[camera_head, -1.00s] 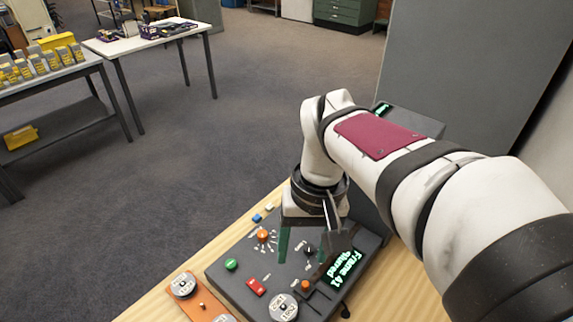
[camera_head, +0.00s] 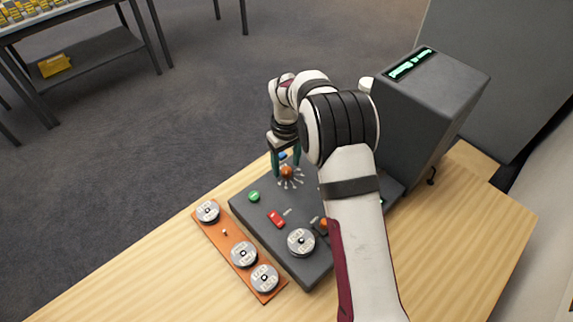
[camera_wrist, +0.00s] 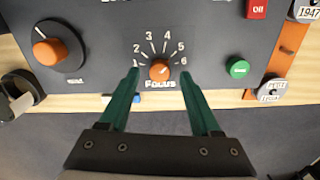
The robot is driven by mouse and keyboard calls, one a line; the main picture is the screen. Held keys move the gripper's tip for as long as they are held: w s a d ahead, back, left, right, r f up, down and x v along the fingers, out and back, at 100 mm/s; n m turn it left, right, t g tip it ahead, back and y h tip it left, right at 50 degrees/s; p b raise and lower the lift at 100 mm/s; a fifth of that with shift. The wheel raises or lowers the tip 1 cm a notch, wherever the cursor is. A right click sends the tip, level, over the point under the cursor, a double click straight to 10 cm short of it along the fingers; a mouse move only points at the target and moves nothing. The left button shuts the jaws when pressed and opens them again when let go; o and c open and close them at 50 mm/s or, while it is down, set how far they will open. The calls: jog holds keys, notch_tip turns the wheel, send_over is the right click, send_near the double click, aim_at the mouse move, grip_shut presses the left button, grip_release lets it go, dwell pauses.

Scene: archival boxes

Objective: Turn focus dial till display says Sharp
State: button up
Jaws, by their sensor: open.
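The focus dial is an orange knob (camera_wrist: 160,70) with numbers 1 to 6 around it and the word Focus printed by it, on a dark grey panel (camera_wrist: 105,20). It also shows in the head view as an orange knob (camera_head: 287,172). My gripper (camera_wrist: 160,75) is open, with its green fingers on either side of the dial in the wrist view. Whether they touch it cannot be told. In the head view my gripper (camera_head: 287,165) stands over the dial. A lit green display (camera_head: 410,63) tops a dark grey box; its words are too small to read.
A larger orange-pointer dial (camera_wrist: 50,50) lies left in the wrist view. A green button (camera_head: 254,196), a red switch (camera_head: 276,219) and a metal reel (camera_head: 301,242) sit on the panel. An orange strip with several reels (camera_head: 222,238) lies beside it on the wooden table (camera_head: 130,275).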

jog(key=shift+f, duration=0.75)
grip_shut()
